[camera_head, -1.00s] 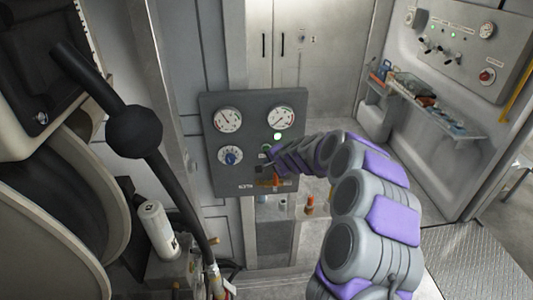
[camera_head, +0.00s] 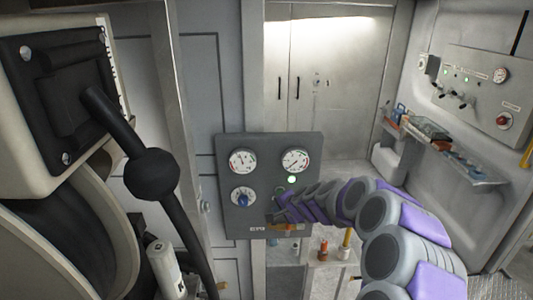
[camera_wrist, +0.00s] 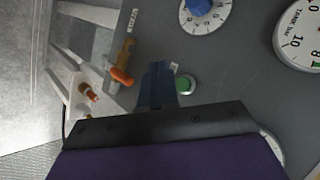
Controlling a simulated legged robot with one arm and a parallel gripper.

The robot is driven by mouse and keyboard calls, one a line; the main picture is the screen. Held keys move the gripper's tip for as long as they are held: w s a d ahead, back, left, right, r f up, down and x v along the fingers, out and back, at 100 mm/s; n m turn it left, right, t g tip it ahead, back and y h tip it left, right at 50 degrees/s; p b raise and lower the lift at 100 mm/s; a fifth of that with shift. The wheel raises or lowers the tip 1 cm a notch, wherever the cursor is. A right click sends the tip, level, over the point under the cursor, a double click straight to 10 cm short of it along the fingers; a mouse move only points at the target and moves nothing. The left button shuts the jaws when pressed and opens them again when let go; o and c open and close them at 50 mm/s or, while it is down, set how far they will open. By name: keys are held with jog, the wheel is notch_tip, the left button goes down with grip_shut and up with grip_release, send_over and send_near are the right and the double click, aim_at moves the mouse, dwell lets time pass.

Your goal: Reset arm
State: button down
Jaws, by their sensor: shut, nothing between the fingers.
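My arm reaches in from the lower right of the head view to a dark grey gauge panel (camera_head: 262,147). My gripper (camera_head: 277,212) is small and partly hidden there, in front of the panel's lower part. In the wrist view the narrow dark fingers of my gripper (camera_wrist: 159,80) are together with nothing between them. They appear beside a green button (camera_wrist: 185,85) and an orange-handled valve (camera_wrist: 122,76). I cannot tell whether they touch the panel. The panel also carries two round gauges, a blue knob (camera_head: 243,198) and a lit pale green lamp (camera_head: 291,180).
A large reel (camera_head: 60,230) and a black lever with a ball (camera_head: 151,175) fill the left. A shelf with small items (camera_head: 455,160) and a control panel (camera_head: 480,95) are on the right wall. Grey cabinet doors (camera_head: 325,80) stand behind.

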jog(key=s+a+r+n+g+y, duration=0.1)
jog(key=s+a+r+n+g, duration=0.25)
jog(key=s, duration=0.75)
jog(key=s+a+r+n+g, duration=0.2)
jog(key=s+a+r+n, duration=0.25)
jog(key=s, duration=0.65)
jog(key=s+d+g+h, duration=0.1)
jog(key=s+d, duration=0.3)
jog(key=s, duration=0.6)
jog(key=s+d+f+n+g+h, duration=0.1)
jog(key=s+d, duration=0.4)
jog(key=s, duration=0.6)
jog(key=s+d+n+g+h, duration=0.1)
jog(key=s+d+g+h, duration=0.2)
jog(key=s, duration=0.7)
jog(key=shift+s+d+f, duration=0.25)
jog(key=shift+s+d, duration=0.05)
jog(key=shift+d, duration=0.4)
